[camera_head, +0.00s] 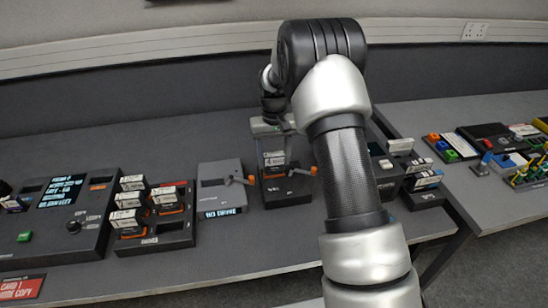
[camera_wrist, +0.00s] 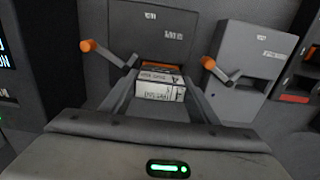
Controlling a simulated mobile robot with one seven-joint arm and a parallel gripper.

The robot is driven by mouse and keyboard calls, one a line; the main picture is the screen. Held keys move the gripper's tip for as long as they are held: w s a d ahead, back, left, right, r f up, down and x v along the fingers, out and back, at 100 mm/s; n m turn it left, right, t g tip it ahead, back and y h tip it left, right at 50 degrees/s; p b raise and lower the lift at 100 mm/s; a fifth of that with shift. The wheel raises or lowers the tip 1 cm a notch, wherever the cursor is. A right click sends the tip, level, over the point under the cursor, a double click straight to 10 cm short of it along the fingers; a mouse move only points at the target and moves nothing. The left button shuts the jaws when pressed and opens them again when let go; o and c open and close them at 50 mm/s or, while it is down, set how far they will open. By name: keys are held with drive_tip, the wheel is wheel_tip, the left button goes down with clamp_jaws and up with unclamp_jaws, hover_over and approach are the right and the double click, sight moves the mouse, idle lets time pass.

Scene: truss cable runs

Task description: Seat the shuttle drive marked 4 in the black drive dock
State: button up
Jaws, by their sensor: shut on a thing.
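The shuttle drive (camera_head: 274,158) has a white label marked 4 and an orange part below it. It is upright at the black drive dock (camera_head: 288,192); how far it is in the slot, I cannot tell. In the wrist view the drive (camera_wrist: 160,90) is between the two fingers of my gripper (camera_wrist: 162,84), which is shut on it. The dock (camera_wrist: 150,30) lies just beyond it there. The dock's lever (camera_head: 303,171) has an orange tip and sticks out at its right side. My gripper hides part of the drive's top in the head view.
A grey dock (camera_head: 221,190) with its own orange-tipped lever stands close at the left. A rack (camera_head: 152,236) of several drives and a console with a screen (camera_head: 62,190) are farther left. Black units (camera_head: 422,198) stand at the right, partly behind my arm.

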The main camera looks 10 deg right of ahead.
drive_tip(key=o, duration=1.7)
drive_tip(key=shift+r, duration=0.1)
drive_tip(key=shift+r+p, duration=2.4)
drive_tip(key=shift+r, duration=1.3)
